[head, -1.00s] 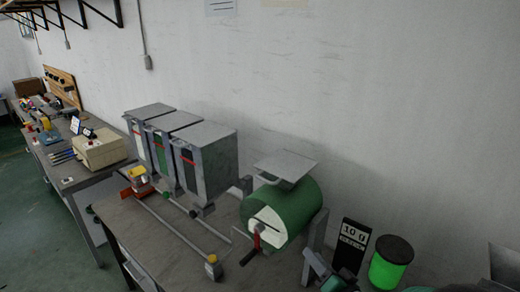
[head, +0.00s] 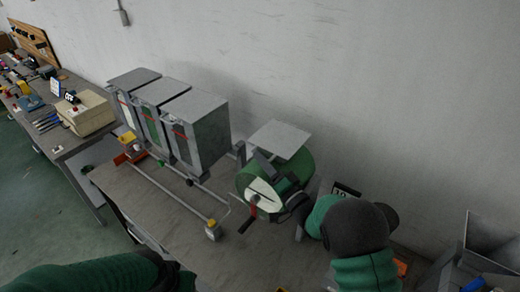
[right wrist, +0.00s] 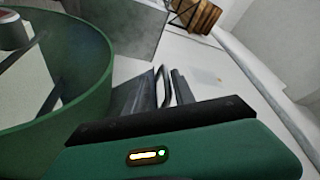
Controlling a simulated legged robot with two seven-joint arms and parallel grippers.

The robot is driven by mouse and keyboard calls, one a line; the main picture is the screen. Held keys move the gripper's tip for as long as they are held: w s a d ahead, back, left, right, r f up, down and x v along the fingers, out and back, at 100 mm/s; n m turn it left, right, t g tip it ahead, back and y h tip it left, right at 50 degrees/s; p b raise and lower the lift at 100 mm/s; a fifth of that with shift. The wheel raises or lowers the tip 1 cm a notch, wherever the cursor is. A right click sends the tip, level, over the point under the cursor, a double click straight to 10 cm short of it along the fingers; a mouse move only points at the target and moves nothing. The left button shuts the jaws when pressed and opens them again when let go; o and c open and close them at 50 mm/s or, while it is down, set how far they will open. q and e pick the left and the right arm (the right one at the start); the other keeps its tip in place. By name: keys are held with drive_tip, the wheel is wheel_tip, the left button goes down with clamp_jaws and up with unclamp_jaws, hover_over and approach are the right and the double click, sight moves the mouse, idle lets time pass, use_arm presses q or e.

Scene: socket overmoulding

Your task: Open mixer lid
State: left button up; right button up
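The mixer is a green drum (head: 298,168) with a pale front face and a red-and-black crank, standing on the grey table. Its square grey lid plate (head: 279,139) sits above the drum. The drum's green rim (right wrist: 92,75) is close at left. My left gripper is out of view.
Three grey hoppers (head: 196,126) stand left of the mixer, with rods and a yellow-topped block (head: 213,230) in front. A black sign (head: 343,190) is partly hidden behind my right arm. A grey bin (head: 488,240) is at right. The wall is close behind.

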drive_tip(key=shift+w+a+r, duration=0.35)
drive_tip(key=shift+w+a, duration=0.05)
drive_tip(key=shift+a, duration=0.25)
drive_tip(key=shift+a+r, duration=0.15)
drive_tip(key=shift+a, duration=0.45)
drive_tip(key=shift+d, duration=0.3)
drive_tip(key=shift+w+d, duration=0.15)
drive_tip(key=shift+d, duration=0.2)
drive_tip(key=c, duration=0.4)
drive_tip(key=shift+d, duration=0.1)
drive_tip(key=shift+c, duration=1.3)
drive_tip(key=shift+s+a, duration=0.2)
drive_tip(key=shift+a, duration=0.1)
clamp_jaws()
